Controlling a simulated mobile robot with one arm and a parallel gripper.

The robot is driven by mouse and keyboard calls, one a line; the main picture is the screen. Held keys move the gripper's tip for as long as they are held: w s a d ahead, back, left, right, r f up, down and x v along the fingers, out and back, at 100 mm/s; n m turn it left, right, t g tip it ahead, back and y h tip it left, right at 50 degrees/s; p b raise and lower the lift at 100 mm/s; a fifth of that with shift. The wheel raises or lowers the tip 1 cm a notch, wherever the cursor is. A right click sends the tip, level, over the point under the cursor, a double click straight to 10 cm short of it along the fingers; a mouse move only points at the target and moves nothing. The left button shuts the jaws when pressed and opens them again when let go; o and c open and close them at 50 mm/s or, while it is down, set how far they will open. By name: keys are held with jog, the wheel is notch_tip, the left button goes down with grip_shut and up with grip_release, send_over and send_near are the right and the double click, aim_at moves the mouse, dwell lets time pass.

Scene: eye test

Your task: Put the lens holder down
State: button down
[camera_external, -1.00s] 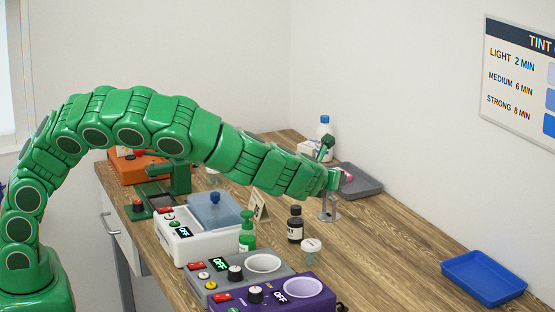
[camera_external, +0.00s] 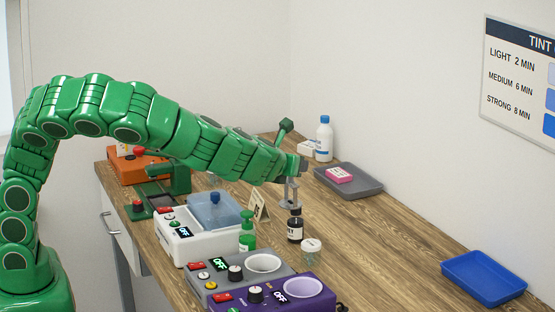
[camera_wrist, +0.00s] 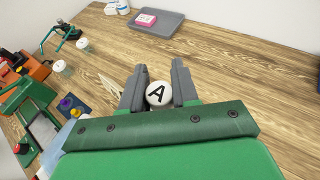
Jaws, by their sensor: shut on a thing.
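My gripper (camera_external: 298,166) is out over the workbench at the end of my green arm. A grey metal lens holder (camera_external: 288,190) with upright prongs and a flat foot shows directly below it. In the wrist view my gripper (camera_wrist: 158,88) has its two grey fingers on either side of a white round top marked "A" (camera_wrist: 158,94), which seems to be the holder's top. The fingers are shut on it. The foot shows just above the dark bottle (camera_external: 295,229); whether it touches the bench is unclear.
A grey tray (camera_external: 368,187) with a pink box (camera_external: 339,175) lies behind, beside a white bottle (camera_external: 324,142). A jar (camera_external: 312,250), a green pump bottle (camera_external: 246,240) and a purple unit (camera_external: 262,304) stand nearer. The wooden bench toward the blue tray (camera_external: 484,279) is clear.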

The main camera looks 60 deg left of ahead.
jog(key=s+a+n+g+y, duration=0.15)
jog(key=s+a, duration=0.25)
jog(key=a, duration=0.7)
jog(key=s+a+n+g+y, duration=0.15)
jog(key=s+a, duration=0.25)
jog(key=a, duration=0.6)
jog(key=s+a+n+g+y, duration=0.15)
jog(key=s+a, duration=0.25)
jog(key=a, duration=0.7)
jog(key=w+a+f, duration=0.4)
jog(key=w+f, duration=0.8)
jog(key=w, duration=0.1)
jog(key=shift+w+f+h, duration=0.15)
jog(key=shift+f+h, duration=0.25)
jog(key=shift+h, duration=0.05)
jog(key=shift+f, duration=0.1)
jog(key=c, duration=0.8)
grip_release()
jog(key=shift+c, duration=0.2)
